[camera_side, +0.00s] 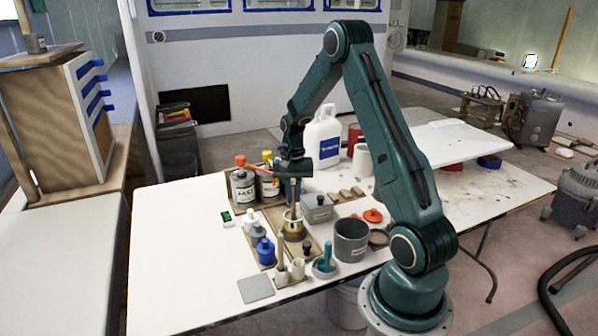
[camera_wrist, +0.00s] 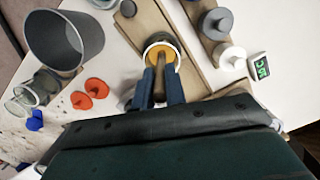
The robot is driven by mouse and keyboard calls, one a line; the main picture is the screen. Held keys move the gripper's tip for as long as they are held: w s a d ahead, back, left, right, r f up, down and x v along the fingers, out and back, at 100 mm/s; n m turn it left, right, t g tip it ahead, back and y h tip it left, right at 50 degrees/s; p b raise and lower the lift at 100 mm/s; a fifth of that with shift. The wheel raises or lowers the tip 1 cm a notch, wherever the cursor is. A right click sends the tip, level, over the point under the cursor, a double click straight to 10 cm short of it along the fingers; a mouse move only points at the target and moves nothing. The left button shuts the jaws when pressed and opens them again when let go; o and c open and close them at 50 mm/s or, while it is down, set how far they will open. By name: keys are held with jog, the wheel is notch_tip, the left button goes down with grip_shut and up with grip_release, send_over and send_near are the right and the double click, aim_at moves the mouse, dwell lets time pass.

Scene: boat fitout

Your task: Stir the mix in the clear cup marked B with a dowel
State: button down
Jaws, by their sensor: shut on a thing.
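A clear cup (camera_side: 293,224) with an amber mix stands on a wooden board in the middle of the bench. It also shows in the wrist view (camera_wrist: 175,42), seen from above; no letter B can be read on it. My gripper (camera_wrist: 160,84) is shut on a wooden dowel (camera_wrist: 160,63), which points down into the cup's mouth. In the side view my gripper (camera_side: 293,188) is right above the cup, with the dowel roughly upright. The dowel's lower end is hidden in the cup and mix.
A large grey pot (camera_side: 351,239) stands close to the right of the cup. A blue bottle (camera_side: 265,252) and white-capped bottles stand to its left. Labelled cans (camera_side: 243,187) and a white jug (camera_side: 320,140) stand behind. The bench's front left is clear.

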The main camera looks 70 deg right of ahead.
jog(key=shift+r, duration=3.6)
jog(key=shift+r, duration=2)
